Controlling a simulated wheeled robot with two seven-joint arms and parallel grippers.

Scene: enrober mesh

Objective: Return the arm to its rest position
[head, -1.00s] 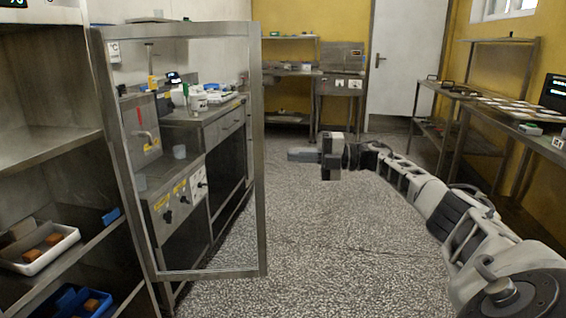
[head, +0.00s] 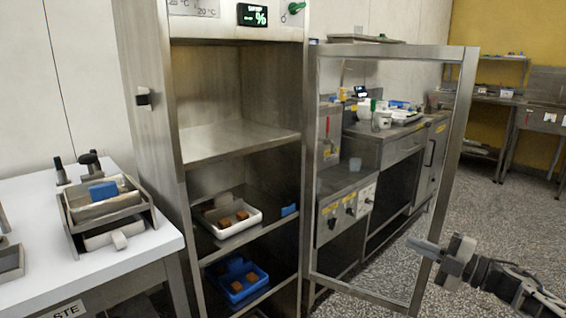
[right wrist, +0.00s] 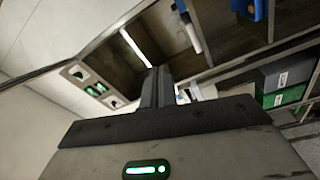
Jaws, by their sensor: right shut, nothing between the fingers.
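My right gripper (head: 428,246) is at the lower right of the head view, its arm coming in from the right edge. Its fingers are together with nothing between them, pointing left. In the picture they overlap the frame of the open glass cabinet door (head: 455,150); I cannot tell whether they touch it. In the right wrist view the closed fingers (right wrist: 158,88) show above the dark gripper body, with shelving beyond. My left gripper is not in view.
The steel cabinet (head: 240,140) stands open, with a white tray (head: 262,217) and a blue tray (head: 262,291) of brown blocks on its shelves. A white table (head: 160,243) with a metal rack (head: 68,207) is at left. A counter (head: 400,135) shows behind the door glass.

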